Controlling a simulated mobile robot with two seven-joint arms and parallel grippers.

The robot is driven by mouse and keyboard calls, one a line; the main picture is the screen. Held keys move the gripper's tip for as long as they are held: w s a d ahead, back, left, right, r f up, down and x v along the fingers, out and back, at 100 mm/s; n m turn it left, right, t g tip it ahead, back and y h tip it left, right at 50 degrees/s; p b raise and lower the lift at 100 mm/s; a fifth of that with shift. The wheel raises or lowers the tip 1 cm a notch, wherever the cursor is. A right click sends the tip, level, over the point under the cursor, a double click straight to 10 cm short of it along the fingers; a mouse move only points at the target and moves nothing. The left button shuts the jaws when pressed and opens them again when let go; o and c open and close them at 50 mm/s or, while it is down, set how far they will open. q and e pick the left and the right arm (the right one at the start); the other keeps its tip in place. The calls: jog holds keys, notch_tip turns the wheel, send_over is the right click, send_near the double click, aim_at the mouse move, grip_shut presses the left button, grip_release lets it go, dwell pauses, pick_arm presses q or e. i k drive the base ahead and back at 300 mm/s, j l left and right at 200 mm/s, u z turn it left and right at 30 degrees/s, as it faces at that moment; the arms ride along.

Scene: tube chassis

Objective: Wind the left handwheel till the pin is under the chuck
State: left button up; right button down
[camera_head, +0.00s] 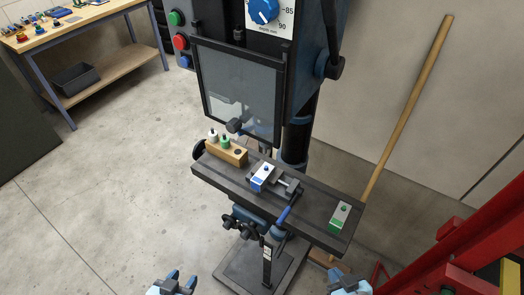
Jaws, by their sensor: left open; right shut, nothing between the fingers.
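A drill press stands in front of me with a dark slotted table (318,220). A dark handwheel (198,150) sits at the table's left end. Another dark handwheel (230,223) sits below the table's front edge. A grey vise (288,187) on the table holds a white and blue block (262,178) with a small blue pin on top. The chuck is mostly hidden behind the clear guard (240,90), so I cannot tell how the pin lines up with it. My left gripper (172,281) is open and my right gripper (348,280) is shut and empty; both are low in view, away from the wheels.
A wooden holder (227,153) with white and green bottles stands on the table's left. A white and green block (340,216) lies at its right end. A red frame (455,250) is at the right; a workbench (75,32) is back left.

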aim_at(196, 153)
jog(key=z, duration=0.25)
jog(key=j+z, duration=0.8)
jog(key=k+j+z, duration=0.2)
jog(key=j, duration=0.25)
jog(key=j+z, duration=0.2)
jog(key=j, duration=0.3)
jog(key=k+j, duration=0.1)
jog(key=j, duration=0.3)
jog(key=k+j, duration=0.15)
jog(key=j, duration=0.3)
jog(key=k+j+z, duration=0.1)
jog(key=j, duration=0.3)
jog(key=k+j, duration=0.15)
jog(key=j, duration=0.25)
jog(key=k+j, duration=0.1)
jog(key=j, duration=0.35)
jog(key=k+j+z, duration=0.1)
jog(key=j, duration=0.3)
jog(key=k, duration=0.05)
